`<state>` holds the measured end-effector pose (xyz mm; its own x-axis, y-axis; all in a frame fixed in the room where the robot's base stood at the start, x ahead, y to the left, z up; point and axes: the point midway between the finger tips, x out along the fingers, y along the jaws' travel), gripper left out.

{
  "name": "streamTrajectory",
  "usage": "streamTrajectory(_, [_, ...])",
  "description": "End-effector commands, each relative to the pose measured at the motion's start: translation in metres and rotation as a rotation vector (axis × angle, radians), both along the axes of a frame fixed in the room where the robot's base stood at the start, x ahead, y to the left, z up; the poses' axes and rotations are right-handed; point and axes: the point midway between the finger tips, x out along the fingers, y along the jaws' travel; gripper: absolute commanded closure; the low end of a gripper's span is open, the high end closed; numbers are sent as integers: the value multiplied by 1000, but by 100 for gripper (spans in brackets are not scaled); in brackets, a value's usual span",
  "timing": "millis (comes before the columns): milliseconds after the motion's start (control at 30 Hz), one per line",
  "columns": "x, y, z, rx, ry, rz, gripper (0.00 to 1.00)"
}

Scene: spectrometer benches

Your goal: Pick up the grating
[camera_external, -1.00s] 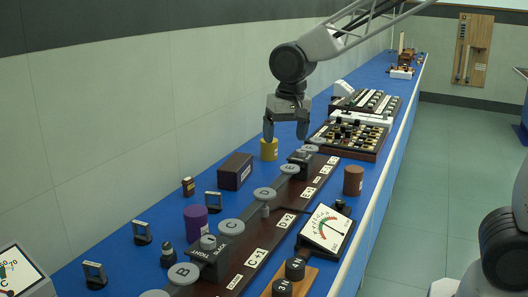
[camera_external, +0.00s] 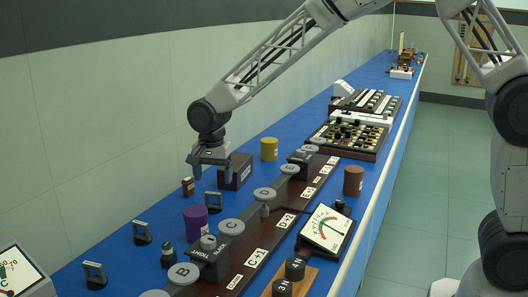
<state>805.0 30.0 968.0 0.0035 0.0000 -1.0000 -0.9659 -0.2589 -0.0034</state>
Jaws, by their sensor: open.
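I cannot tell from this view which one is the grating. My gripper (camera_external: 210,174) points down, open and empty, over the bench. In the picture it is just above the farthest plate, close to a small brown bottle (camera_external: 188,187) and the left end of a dark box (camera_external: 235,171). Its exact height is unclear.
A purple cylinder (camera_external: 195,220) and a small dark bottle (camera_external: 168,255) stand near the plates. A long dark rail (camera_external: 255,238) with lettered grey discs runs along the bench. A meter (camera_external: 325,230), brown cylinder (camera_external: 353,181) and yellow cylinder (camera_external: 269,149) stand around it.

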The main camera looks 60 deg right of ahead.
Motion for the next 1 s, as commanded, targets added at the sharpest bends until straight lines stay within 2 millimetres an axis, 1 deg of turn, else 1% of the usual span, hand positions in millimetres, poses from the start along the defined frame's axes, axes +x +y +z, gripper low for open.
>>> streamTrajectory(33, [4,1,-3,0,1,-10,17])
streamTrajectory(133, [7,1,-7,1,2,-22,17])
streamTrajectory(533, [8,1,-10,0,4,-25,17])
streamTrajectory(800, [7,1,-30,0,5,-24,17])
streamTrajectory(1000, [7,1,-34,0,3,-24,17])
